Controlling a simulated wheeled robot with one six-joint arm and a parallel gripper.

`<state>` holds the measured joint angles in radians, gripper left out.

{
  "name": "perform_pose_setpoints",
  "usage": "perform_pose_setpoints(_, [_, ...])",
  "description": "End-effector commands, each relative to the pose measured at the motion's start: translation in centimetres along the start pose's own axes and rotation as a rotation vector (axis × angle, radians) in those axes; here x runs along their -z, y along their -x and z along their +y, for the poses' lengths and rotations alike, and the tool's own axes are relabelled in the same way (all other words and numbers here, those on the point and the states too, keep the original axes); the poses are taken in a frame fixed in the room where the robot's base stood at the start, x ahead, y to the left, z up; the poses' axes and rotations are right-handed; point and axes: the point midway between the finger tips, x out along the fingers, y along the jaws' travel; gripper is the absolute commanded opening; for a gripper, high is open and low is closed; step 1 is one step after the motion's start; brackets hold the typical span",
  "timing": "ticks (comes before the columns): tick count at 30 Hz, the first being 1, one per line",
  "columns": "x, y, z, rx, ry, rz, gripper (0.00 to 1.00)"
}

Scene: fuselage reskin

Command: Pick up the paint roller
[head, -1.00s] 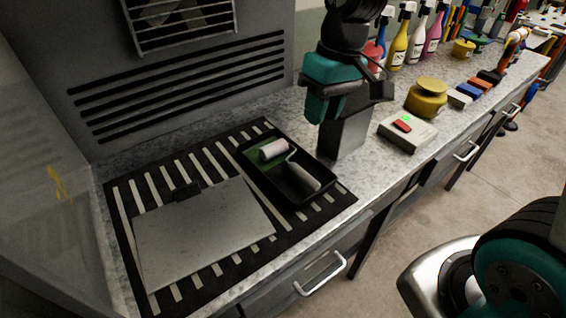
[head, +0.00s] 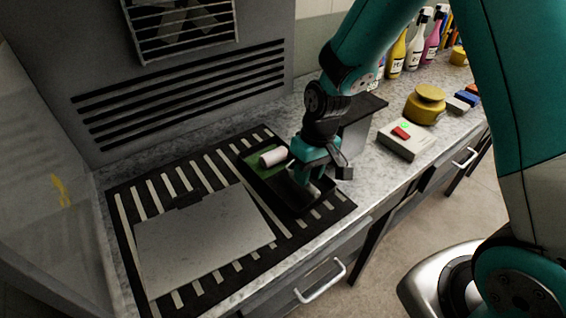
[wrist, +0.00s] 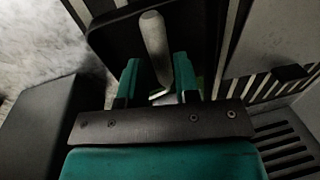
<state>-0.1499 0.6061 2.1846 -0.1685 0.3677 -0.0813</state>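The paint roller has a white roller head (head: 273,157) that lies in the green-bottomed end of the black paint tray (head: 250,150). Its grey handle (wrist: 154,40) shows in the wrist view, but my gripper mostly hides it in the head view. My gripper (head: 308,182) is low over the handle end of the tray. In the wrist view my gripper (wrist: 160,82) is open, with its two teal fingers apart and the handle lined up between them. I cannot tell whether the fingertips reach down beside the handle or are still above it.
A flat grey panel (head: 205,235) lies on the striped black mat (head: 130,235) left of the tray. A dark stand (head: 360,125) rises close behind my gripper.

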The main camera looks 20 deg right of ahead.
Motion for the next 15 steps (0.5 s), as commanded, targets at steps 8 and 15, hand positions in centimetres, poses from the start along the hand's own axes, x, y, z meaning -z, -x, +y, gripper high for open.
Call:
perform_pose_setpoints(8, [0.2, -3.6, 0.0, 0.001, 0.001, -0.004, 0.29])
perform_pose_setpoints(15, [0.2, -4.0, 0.1, 0.0, 0.001, 0.0, 0.29])
